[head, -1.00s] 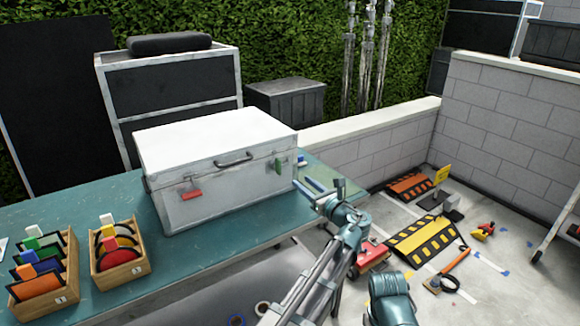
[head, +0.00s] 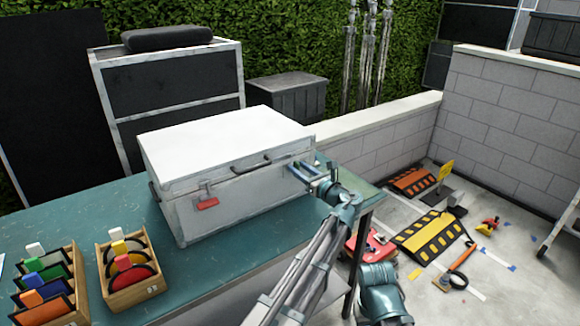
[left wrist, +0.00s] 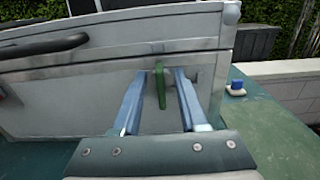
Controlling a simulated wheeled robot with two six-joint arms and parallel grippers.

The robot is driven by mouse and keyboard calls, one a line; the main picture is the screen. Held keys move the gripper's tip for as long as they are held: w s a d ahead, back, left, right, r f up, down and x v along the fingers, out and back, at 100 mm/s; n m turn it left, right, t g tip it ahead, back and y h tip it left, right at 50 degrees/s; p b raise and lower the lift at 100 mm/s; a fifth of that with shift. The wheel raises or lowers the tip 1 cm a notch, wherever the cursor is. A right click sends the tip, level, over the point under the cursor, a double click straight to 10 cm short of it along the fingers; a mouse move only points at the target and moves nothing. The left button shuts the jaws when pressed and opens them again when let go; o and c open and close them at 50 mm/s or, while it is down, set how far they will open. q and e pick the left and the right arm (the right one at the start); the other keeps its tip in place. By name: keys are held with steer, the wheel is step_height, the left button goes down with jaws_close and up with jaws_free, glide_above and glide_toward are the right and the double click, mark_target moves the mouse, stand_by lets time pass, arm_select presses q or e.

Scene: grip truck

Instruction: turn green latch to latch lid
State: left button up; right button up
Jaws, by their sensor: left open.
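A silver-white case (head: 230,150) with a closed lid stands on the green table. Its front carries a red latch (head: 207,203) on the left; the green latch is hidden behind my gripper in the head view. In the left wrist view the green latch (left wrist: 160,86) hangs upright on the case front, just below the lid seam. My left gripper (head: 312,172) is open at the right part of the case front. Its two blue fingers (left wrist: 157,98) stand on either side of the green latch, with a gap showing on both sides. My right gripper is not in view.
A dark handle (head: 250,166) sticks out of the case front between the latches. A small blue object (left wrist: 236,87) stands on the table right of the case. Two wooden boxes (head: 137,290) of coloured discs and cards stand at the left.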

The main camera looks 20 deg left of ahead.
arm_select(q)
steer(key=shift+a, duration=0.1)
jaws_close()
